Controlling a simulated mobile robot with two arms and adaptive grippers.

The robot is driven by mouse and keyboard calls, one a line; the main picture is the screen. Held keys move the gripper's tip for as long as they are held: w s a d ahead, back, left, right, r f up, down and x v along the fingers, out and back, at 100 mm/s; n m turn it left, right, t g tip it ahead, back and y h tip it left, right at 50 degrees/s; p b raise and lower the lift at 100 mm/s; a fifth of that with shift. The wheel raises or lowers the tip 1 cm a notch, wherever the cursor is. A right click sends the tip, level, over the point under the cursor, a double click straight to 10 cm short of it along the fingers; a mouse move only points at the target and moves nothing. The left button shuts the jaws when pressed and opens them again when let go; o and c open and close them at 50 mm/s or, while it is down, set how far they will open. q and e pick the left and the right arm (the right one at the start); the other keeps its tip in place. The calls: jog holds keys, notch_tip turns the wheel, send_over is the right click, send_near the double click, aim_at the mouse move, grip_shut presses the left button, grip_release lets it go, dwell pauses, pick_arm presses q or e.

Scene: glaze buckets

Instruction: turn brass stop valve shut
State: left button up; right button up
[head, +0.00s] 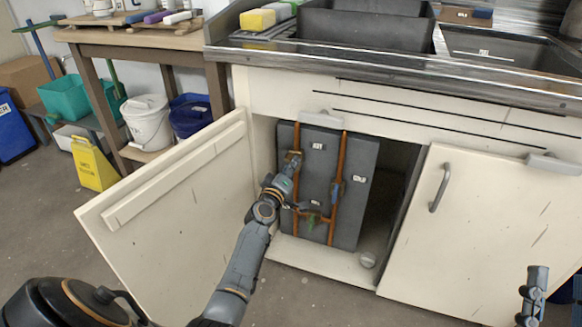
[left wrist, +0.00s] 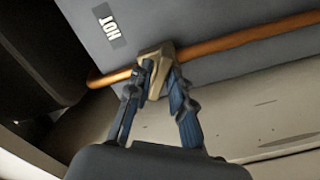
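The brass stop valve (head: 294,156) sits on the left copper pipe (head: 295,137) against a grey panel (head: 353,190) inside the open sink cabinet. In the left wrist view the brass valve (left wrist: 155,57) is on the copper pipe (left wrist: 240,38), near a HOT label (left wrist: 112,27). My left gripper (head: 289,170) reaches into the cabinet. In the left wrist view my left gripper's fingers (left wrist: 162,72) lie on either side of the brass part and appear to touch it. A part of my right arm shows at the lower right; its fingers cannot be made out.
The left door (head: 165,215) stands open beside my arm. The right door (head: 480,230) has a grey handle. Buckets (head: 148,122) stand at the left.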

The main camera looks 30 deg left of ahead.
pick_arm(q)
grip_shut()
jog(key=shift+n, duration=0.3)
pick_arm(e)
jog(key=shift+f, duration=0.1)
pick_arm(q)
jog(key=shift+n, duration=3.2)
pick_arm(e)
jog(key=shift+w+f+g, duration=0.55)
jog(key=shift+f+g, duration=0.05)
jog(key=shift+f, duration=0.1)
pick_arm(q)
jog(key=shift+n, duration=0.3)
jog(key=o, duration=0.5)
grip_release()
